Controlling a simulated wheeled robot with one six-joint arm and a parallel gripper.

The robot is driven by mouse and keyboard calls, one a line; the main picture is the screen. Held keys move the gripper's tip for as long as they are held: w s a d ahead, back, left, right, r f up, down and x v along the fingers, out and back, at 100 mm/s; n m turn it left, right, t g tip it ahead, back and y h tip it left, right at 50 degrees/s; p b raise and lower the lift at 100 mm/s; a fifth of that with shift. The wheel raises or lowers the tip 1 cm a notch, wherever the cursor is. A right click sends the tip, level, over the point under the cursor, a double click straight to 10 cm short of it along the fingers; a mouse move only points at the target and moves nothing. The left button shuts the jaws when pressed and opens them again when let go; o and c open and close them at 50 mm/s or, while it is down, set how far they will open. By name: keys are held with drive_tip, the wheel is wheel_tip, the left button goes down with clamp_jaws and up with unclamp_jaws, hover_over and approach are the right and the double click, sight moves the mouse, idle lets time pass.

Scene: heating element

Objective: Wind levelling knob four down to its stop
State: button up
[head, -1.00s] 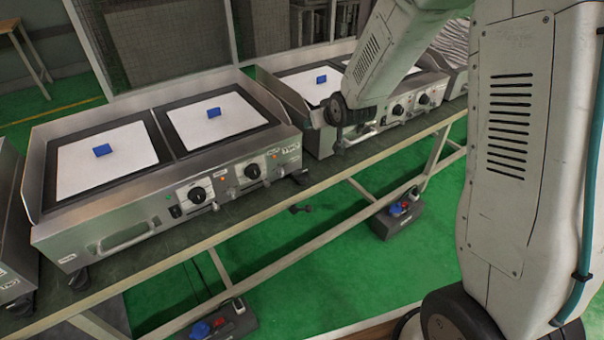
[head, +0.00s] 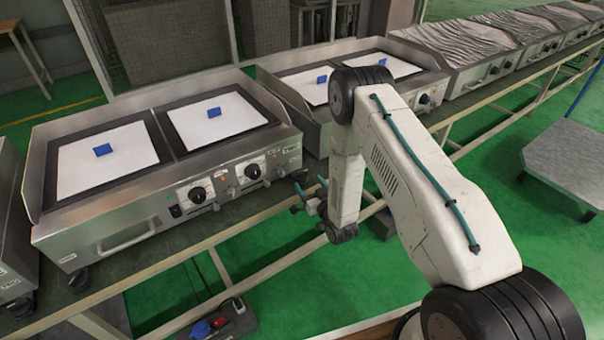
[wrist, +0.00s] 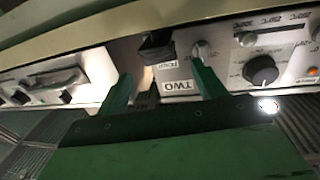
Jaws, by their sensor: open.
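The griddle marked TWO (head: 150,215) stands on the bench at the left in the head view. A black levelling knob (head: 298,175) shows under its right front corner. In the wrist view a black knob (wrist: 157,47) sits beside a small label (wrist: 163,64) that seems to read FOUR, with the TWO plate (wrist: 178,87) close by. My gripper (wrist: 162,69) is open, its green fingers apart with the knob beyond and between their tips, not gripped. In the head view my gripper (head: 312,200) is small and dark, just below the griddle's right front corner.
Griddle TWO's front carries control dials (head: 197,195). A second griddle (head: 310,130) stands to the right, partly behind my arm. Wrapped units (head: 465,45) line the bench farther right. A grey cart (head: 575,165) stands on the open green floor.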

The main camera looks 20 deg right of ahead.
sight(303, 174)
drive_tip(key=w, duration=0.4)
drive_tip(key=w+a, duration=0.1)
drive_tip(key=w, duration=0.2)
drive_tip(key=shift+a, duration=0.1)
drive_tip(key=c, duration=1)
